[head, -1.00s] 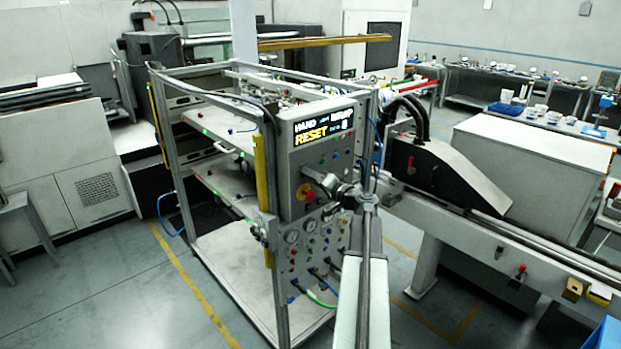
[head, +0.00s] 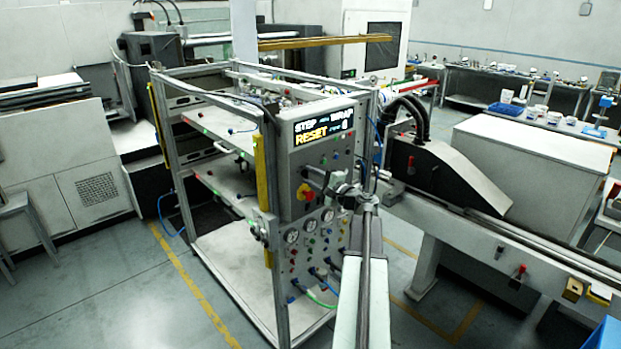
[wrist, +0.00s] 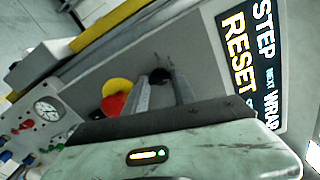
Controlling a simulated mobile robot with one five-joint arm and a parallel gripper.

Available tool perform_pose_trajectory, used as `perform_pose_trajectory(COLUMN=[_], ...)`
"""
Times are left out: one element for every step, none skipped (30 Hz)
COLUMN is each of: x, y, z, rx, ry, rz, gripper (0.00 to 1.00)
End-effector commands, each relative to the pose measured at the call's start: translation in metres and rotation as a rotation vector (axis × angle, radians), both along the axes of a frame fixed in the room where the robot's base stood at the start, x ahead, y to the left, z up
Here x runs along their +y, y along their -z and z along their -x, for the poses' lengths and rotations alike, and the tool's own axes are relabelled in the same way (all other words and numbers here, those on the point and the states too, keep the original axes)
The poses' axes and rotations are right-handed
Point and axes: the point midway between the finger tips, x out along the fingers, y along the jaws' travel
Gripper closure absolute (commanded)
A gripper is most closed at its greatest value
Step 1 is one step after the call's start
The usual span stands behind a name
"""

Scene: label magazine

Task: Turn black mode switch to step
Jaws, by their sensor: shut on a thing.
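The black mode switch (wrist: 160,75) is a small dark knob on the grey control panel, seen at the fingertips in the wrist view. My gripper (wrist: 161,84) is shut on it, one finger on each side. The panel's display (head: 323,126) reads STEP at upper left, with WRAP and RESET also lit. The same words show on the display in the wrist view (wrist: 250,62).
A red and yellow emergency stop (head: 305,193) sits just below my gripper; it also shows left of the fingers in the wrist view (wrist: 116,96). Gauges (head: 292,236) and hoses are lower down. A metal frame post (head: 273,200) stands left of the panel.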

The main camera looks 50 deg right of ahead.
Motion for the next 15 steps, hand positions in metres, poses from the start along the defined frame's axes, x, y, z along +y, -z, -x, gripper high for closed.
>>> perform_pose_trajectory(x=[0.0002, 0.0002, 0.0002, 0.0002, 0.0002, 0.0002, 0.0002, 0.0002, 0.0002, 0.0002, 0.0003, 0.0003, 0.0003, 0.0003, 0.0003], y=[0.0008, 0.0008, 0.0009, 0.0009, 0.0009, 0.0009, 0.0009, 0.0009, 0.0010, 0.0010, 0.0010, 0.0010, 0.0010, 0.0010, 0.0011], z=[0.0005, 0.0005, 0.0005, 0.0005, 0.0005, 0.0005, 0.0005, 0.0005, 0.0004, 0.0004, 0.0005, 0.0005, 0.0005, 0.0005, 0.0005], rx=[0.000, -0.001, -0.002, -0.003, -0.003, -0.004, -0.005, -0.005, -0.005, -0.005, -0.005, -0.006, -0.006, -0.006, -0.006], ry=[-0.001, -0.001, -0.001, -0.001, -0.001, -0.001, -0.001, -0.001, -0.001, -0.001, -0.001, -0.001, -0.001, -0.001, -0.001], rz=[-0.020, -0.034, -0.050, -0.062, -0.071, -0.084, -0.091, -0.098, -0.105, -0.111, -0.115, -0.119, -0.121, -0.123, -0.124], gripper=[1.00, 1.00, 1.00, 1.00, 1.00, 1.00, 1.00, 1.00, 1.00, 1.00, 1.00, 1.00, 1.00, 1.00, 1.00])
